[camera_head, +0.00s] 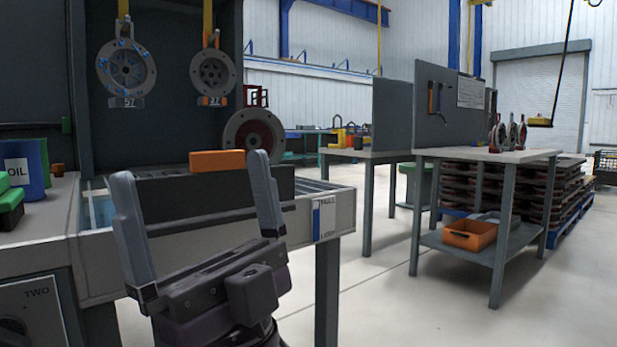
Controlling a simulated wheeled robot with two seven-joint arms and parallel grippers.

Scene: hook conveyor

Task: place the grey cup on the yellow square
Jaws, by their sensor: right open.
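My right gripper (192,168) is in the foreground at lower left, its two grey fingers pointing up and spread wide apart. It is open, with nothing seen held between the fingers. It hides part of the conveyor bench behind it. I cannot make out a grey cup or a yellow square in this view. My left gripper is not in view.
Two round flanges, one (126,68) marked 57 and one (213,70) marked 27, hang above the bench (330,215). An orange block (217,161) shows behind the gripper. A blue OIL can (28,172) stands left. A table (487,155) stands right; open floor lies between.

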